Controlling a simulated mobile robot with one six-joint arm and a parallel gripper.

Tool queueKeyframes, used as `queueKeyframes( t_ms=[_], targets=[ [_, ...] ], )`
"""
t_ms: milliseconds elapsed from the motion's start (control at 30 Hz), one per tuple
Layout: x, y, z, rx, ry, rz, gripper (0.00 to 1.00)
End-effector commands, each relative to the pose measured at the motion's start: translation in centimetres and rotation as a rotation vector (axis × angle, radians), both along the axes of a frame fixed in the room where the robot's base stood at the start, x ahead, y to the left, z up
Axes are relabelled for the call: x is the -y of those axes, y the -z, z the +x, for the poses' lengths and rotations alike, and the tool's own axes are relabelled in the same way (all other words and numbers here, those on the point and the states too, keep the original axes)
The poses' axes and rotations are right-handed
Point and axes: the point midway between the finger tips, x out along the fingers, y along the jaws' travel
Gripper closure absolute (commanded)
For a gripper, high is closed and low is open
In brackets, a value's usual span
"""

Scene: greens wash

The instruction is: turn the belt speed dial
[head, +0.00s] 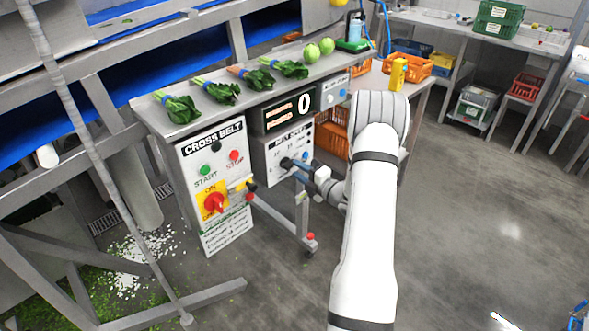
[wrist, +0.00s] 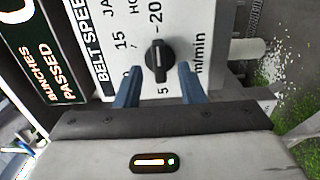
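The belt speed dial is a black knob (wrist: 158,61) on a white panel marked from 0 to 20 m/min in the wrist view. In the head view the belt speed box (head: 283,152) is on the front of the metal bench, and the knob is mostly hidden by my gripper (head: 305,172). In the wrist view my gripper (wrist: 158,88) has its two blue fingers apart, one to each side of the knob's lower end. Gaps show between the fingers and the knob. I cannot tell how deep the fingertips reach.
Left of the box is the cross belt panel (head: 212,165) with start and stop buttons and a red rotary switch (head: 215,203). A counter (head: 290,110) reads 0 above. Bunches of greens (head: 180,107) lie on the bench top. Open floor (head: 470,220) lies to the right.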

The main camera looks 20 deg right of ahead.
Motion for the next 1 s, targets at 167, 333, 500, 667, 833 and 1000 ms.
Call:
queueKeyframes(
  t_ms=[167, 333, 500, 667, 833, 1000],
  targets=[
    [-0.6, 0.0, 1.6, -0.001, -0.001, -0.001, 0.65],
    [-0.7, 0.0, 1.9, 0.000, 0.000, -0.001, 0.65],
    [-0.7, 0.0, 1.9, -0.001, 0.000, -0.001, 0.67],
    [-0.6, 0.0, 1.9, 0.000, 0.001, -0.002, 0.80],
    [-0.6, 0.0, 1.9, 0.000, 0.001, -0.002, 0.94],
    [-0.6, 0.0, 1.8, 0.000, 0.001, -0.002, 1.00]
  ],
)
